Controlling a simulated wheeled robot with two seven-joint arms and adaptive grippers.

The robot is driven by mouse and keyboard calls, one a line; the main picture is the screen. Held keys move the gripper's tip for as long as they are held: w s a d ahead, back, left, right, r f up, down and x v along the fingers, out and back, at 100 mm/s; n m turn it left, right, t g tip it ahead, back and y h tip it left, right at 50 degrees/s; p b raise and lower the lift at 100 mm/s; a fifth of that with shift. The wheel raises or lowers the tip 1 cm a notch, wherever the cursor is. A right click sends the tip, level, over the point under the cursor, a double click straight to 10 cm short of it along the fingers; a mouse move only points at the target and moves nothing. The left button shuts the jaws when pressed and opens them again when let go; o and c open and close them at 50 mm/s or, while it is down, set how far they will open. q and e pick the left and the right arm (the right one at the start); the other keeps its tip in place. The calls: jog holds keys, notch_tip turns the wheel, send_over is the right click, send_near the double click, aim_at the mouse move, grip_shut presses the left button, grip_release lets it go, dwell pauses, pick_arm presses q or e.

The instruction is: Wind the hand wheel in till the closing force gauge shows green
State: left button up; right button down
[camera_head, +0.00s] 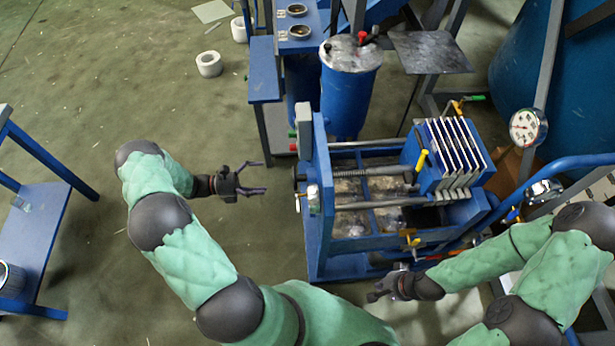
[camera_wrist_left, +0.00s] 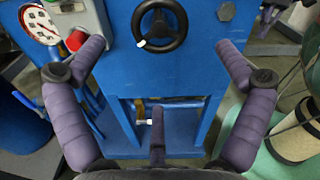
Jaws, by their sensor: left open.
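The black hand wheel (camera_wrist_left: 160,25) is on the blue end plate of the press, with a pale spot on its lower left rim. In the head view the wheel (camera_head: 297,180) is nearly edge-on. My left gripper (camera_head: 263,177) is open and empty, pointing at the wheel with a gap between. My right gripper (camera_head: 374,290) is low, near the press's front; its jaws are unclear.
A red button (camera_wrist_left: 75,40) sits beside the gauge. The press carries a plate stack (camera_head: 455,150) at its right end. A blue tank (camera_head: 350,85) stands behind the press. A blue table (camera_head: 40,240) is at far left. The floor left of the press is open.

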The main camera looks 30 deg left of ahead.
aim_at(294, 178)
pick_arm(q)
jog(key=b+x, duration=0.2)
jog(key=x, duration=0.8)
jog(key=shift+w+d, duration=0.1)
jog(key=shift+d, duration=0.15)
jog(key=shift+c, duration=0.3)
jog(key=c, duration=1)
